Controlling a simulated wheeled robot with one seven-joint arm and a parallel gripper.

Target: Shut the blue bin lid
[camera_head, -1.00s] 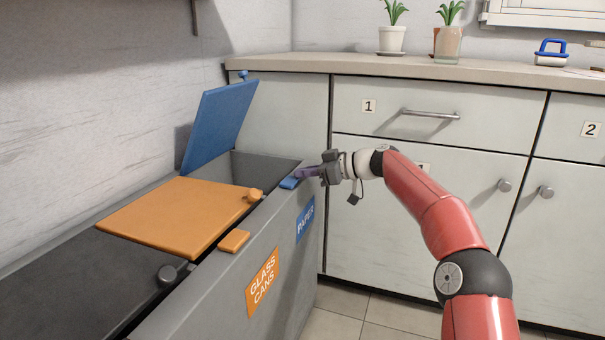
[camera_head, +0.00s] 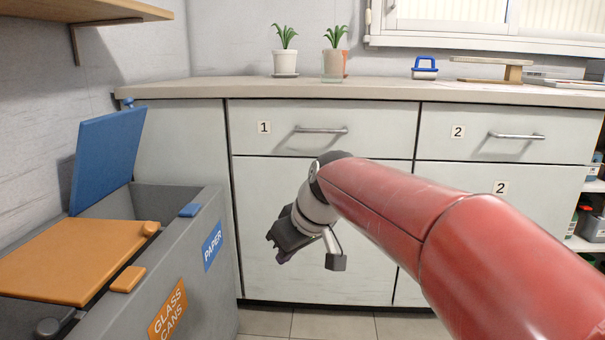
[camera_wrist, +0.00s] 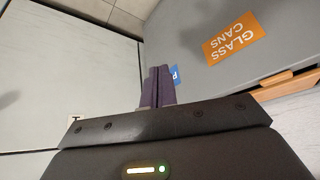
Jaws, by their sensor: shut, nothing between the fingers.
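The blue bin lid (camera_head: 105,155) stands raised, leaning back near the wall on the far compartment of the grey bin (camera_head: 205,290). Its compartment, marked by a blue PAPER label (camera_head: 212,246), is open. A small blue tab (camera_head: 189,210) sits on that compartment's front rim. My gripper (camera_head: 282,256) is right of the bin in front of the cabinet, pointing down and left, apart from the lid. In the wrist view its purple fingers (camera_wrist: 158,88) are together with nothing between them. The lid is not visible in the wrist view.
The orange lid (camera_head: 75,260) lies closed beside the blue one, with an orange tab (camera_head: 128,279) on the rim. A numbered cabinet (camera_head: 315,215) stands behind my arm. A wooden shelf (camera_head: 75,10) hangs above the bin at left.

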